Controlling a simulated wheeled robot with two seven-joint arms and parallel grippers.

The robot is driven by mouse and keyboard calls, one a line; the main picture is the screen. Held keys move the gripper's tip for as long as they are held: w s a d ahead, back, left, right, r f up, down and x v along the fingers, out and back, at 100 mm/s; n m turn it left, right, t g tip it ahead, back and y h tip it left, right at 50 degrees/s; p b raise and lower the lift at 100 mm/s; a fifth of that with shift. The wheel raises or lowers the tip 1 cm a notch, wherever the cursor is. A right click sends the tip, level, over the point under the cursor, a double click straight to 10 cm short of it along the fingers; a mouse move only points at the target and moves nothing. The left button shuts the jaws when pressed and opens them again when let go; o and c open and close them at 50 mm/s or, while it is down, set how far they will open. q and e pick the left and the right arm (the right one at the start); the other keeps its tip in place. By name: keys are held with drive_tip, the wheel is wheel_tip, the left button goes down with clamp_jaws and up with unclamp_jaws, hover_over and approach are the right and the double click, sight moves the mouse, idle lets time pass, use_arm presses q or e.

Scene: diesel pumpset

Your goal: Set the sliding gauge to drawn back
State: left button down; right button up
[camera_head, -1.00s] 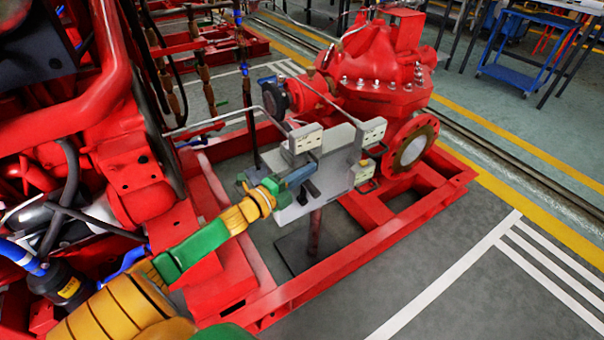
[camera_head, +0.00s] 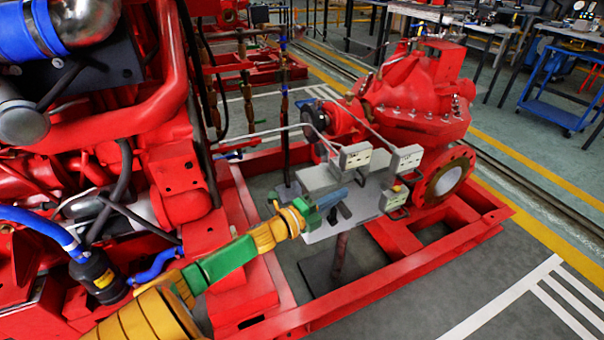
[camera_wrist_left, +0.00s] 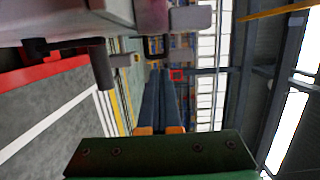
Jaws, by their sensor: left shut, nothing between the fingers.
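I cannot tell which part here is the sliding gauge. My left gripper (camera_head: 345,192) is shut and empty over the near left part of the plate, beside a small dark handle (camera_head: 346,210). In the left wrist view its fingers (camera_wrist_left: 155,68) lie together, with the plate's edge (camera_wrist_left: 60,18) above left and a dark peg (camera_wrist_left: 101,64) left of them. Contact cannot be told. My right gripper is not in view.
The red pump (camera_head: 415,95) stands behind the plate on a red base frame (camera_head: 470,225). Red engine parts and hoses (camera_head: 90,130) fill the left side. Thin pipes run above the plate. The floor at the lower right is clear.

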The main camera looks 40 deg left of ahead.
use_arm(q)
drive_tip(key=p+v, duration=0.1)
drive_tip(key=v, duration=0.7)
drive_tip(key=shift+s+f, duration=0.1)
